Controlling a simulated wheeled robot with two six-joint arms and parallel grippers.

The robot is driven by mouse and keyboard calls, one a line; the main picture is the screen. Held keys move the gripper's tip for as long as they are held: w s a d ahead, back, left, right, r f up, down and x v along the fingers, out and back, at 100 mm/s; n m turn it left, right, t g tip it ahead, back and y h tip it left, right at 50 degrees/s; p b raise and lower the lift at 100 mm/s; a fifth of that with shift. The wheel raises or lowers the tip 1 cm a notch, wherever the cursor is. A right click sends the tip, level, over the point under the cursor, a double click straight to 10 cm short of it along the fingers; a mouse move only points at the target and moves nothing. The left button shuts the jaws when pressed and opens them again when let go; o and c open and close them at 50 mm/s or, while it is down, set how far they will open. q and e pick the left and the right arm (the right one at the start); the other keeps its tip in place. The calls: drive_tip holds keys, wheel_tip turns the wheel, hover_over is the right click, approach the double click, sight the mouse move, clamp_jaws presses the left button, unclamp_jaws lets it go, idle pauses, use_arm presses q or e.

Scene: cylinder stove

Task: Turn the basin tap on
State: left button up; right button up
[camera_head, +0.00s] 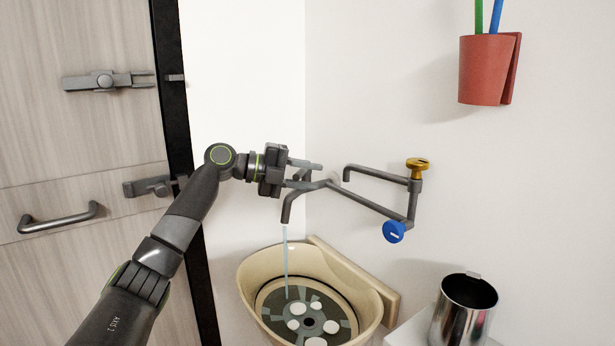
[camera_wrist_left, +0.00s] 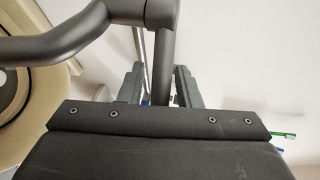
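The basin tap (camera_head: 290,205) is a dark grey bent pipe on the wall. A thin stream of water (camera_head: 286,258) runs from its spout into the beige basin (camera_head: 252,268). My left gripper (camera_head: 318,174) is at the tap, just above the spout. In the left wrist view, its two fingers (camera_wrist_left: 158,88) stand apart, with a grey upright part of the tap (camera_wrist_left: 164,55) between them. That part looks closer to the right finger; I cannot tell whether they touch. My right gripper is not in view.
A grey pipe fixture with a yellow knob (camera_head: 417,164) and a blue knob (camera_head: 394,232) is on the wall to the right. A metal cup (camera_head: 463,312) stands at lower right. A red holder (camera_head: 486,70) hangs above. A wooden door (camera_head: 80,140) is at left.

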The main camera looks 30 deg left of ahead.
use_arm(q)
drive_tip(key=shift+o, duration=0.4)
drive_tip(key=b+v, duration=0.2)
drive_tip(key=v, duration=0.5)
drive_tip(key=shift+s+a, duration=0.15)
drive_tip(key=shift+a, duration=0.05)
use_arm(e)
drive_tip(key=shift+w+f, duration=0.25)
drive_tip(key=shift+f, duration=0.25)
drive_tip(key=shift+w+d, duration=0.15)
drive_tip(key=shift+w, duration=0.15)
